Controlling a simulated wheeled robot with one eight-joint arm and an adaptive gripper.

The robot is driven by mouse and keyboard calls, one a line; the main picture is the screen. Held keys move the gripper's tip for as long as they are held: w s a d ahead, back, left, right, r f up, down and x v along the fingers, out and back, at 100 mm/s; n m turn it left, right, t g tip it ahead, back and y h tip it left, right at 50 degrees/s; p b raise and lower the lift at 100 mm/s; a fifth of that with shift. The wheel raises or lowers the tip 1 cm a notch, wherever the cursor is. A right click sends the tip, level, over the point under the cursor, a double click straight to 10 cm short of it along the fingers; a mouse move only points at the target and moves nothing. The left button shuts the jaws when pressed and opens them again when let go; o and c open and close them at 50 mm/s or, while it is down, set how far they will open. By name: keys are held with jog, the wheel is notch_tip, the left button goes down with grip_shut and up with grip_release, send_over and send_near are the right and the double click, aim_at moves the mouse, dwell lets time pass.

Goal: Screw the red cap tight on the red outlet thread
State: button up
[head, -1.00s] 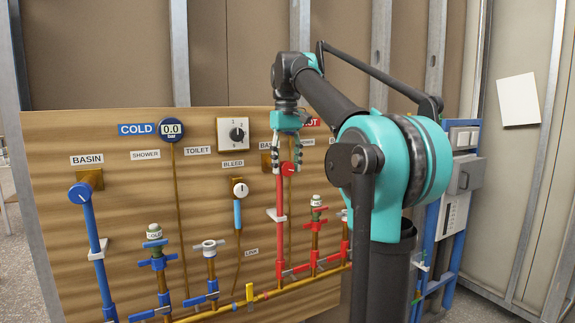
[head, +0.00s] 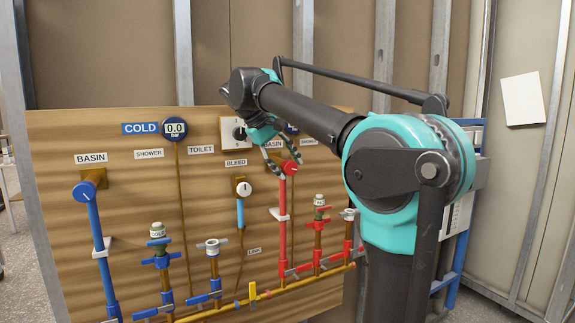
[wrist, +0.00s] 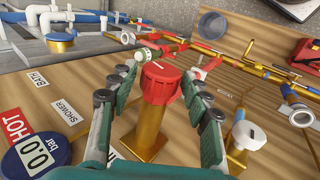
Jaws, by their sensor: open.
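The red cap (head: 290,168) sits at the top of the red hose (head: 283,205), at the right basin outlet on the wooden board. In the wrist view the ribbed red cap (wrist: 162,76) is seated over the end of the brass outlet (wrist: 152,128), with a white line on its face. The thread is hidden, so I cannot tell how tight it is. My gripper (head: 281,155) reaches it from the upper left. In the wrist view my gripper (wrist: 159,72) is open, one finger on each side of the cap, with gaps visible.
A white bleed knob (wrist: 248,135) on brass stands close to the right finger. The hot gauge (wrist: 35,155) is at lower left. A capped pipe (head: 319,208) and red valves stand right of the hose. The blue basin cap (head: 82,192) is far left.

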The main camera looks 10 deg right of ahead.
jog(key=shift+c, duration=0.3)
jog(key=c, duration=1)
jog(key=shift+d+r+g+y, duration=0.1)
jog(key=shift+d+g+y, duration=0.2)
jog(key=shift+y, duration=0.5)
jog(key=shift+a+y, duration=0.1)
jog(key=shift+y, duration=0.8)
jog(key=shift+w+d+g+y, duration=0.15)
jog(key=shift+d+g+y, duration=0.15)
jog(key=shift+g+y, duration=0.45)
jog(key=shift+y, duration=0.85)
